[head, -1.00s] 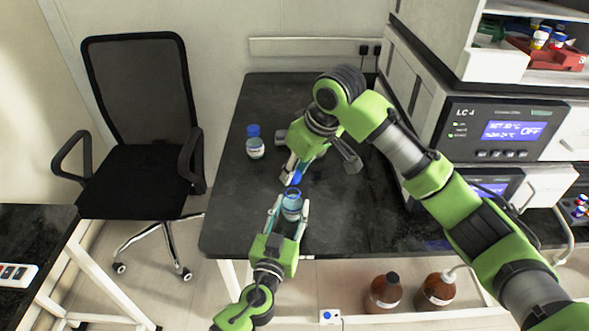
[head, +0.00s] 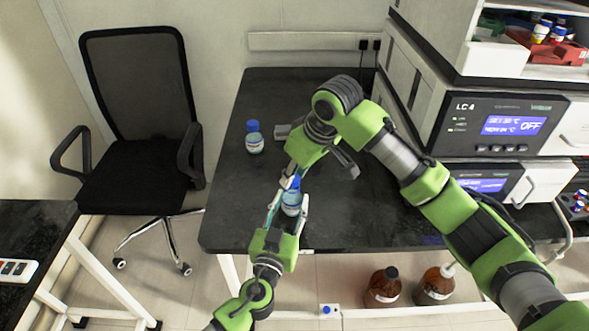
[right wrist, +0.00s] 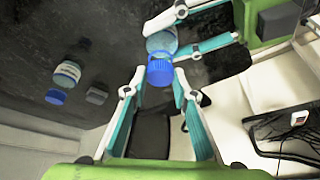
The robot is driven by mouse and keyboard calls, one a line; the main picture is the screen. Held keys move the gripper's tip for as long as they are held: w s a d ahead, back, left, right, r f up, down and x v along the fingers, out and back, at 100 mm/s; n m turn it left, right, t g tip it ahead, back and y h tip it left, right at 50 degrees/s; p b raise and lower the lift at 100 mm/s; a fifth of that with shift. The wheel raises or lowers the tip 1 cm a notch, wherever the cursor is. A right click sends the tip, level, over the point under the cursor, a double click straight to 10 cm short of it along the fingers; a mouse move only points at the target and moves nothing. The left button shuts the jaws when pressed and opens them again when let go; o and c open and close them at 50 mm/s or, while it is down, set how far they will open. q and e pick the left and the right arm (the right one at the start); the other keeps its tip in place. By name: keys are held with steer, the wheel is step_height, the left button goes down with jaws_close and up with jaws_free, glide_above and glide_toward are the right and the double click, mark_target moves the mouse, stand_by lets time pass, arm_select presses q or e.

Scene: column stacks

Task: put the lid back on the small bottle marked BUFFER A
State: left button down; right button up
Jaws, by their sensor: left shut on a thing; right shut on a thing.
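The small bottle (head: 290,205), clear with blue contents, is held by my left gripper (head: 289,204), whose fingers close around its sides; it also shows in the right wrist view (right wrist: 160,43). I cannot read its label. The blue lid (right wrist: 160,72) is between the fingertips of my right gripper (right wrist: 157,83), which is shut on it. In the head view the lid (head: 294,184) is at the mouth of the bottle, in line with it. It looks in contact, but the fingers partly hide the joint and I cannot tell whether it is seated.
Another blue-capped bottle (head: 254,141) stands on the dark bench (head: 235,215), left of my right gripper. LC instruments (head: 500,125) stand at the right. Brown bottles (head: 384,288) are below. The bench's front left is clear.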

steer(key=shift+f, duration=0.55)
stand_by(0.5)
steer(key=shift+m, duration=0.3)
steer(key=m, duration=0.2)
steer(key=m+h, duration=0.1)
steer(key=m, duration=0.1)
steer(key=m+t+h, duration=0.1)
steer(key=m, duration=0.1)
steer(key=shift+s+a, duration=0.15)
steer(key=shift+a, duration=0.2)
steer(key=m+h, duration=0.2)
steer(key=m, duration=0.3)
steer(key=shift+a, duration=0.2)
steer(key=m+h, duration=0.1)
steer(key=m, duration=0.1)
steer(key=m+h, duration=0.1)
steer(key=m, duration=0.1)
steer(key=shift+a+m+g, duration=0.1)
steer(key=shift+m+g, duration=0.3)
steer(key=m, duration=0.2)
steer(key=m+h, duration=0.1)
steer(key=shift+w+m+g, duration=0.25)
steer(key=shift+m+g, duration=0.65)
steer(key=shift+m, duration=0.8)
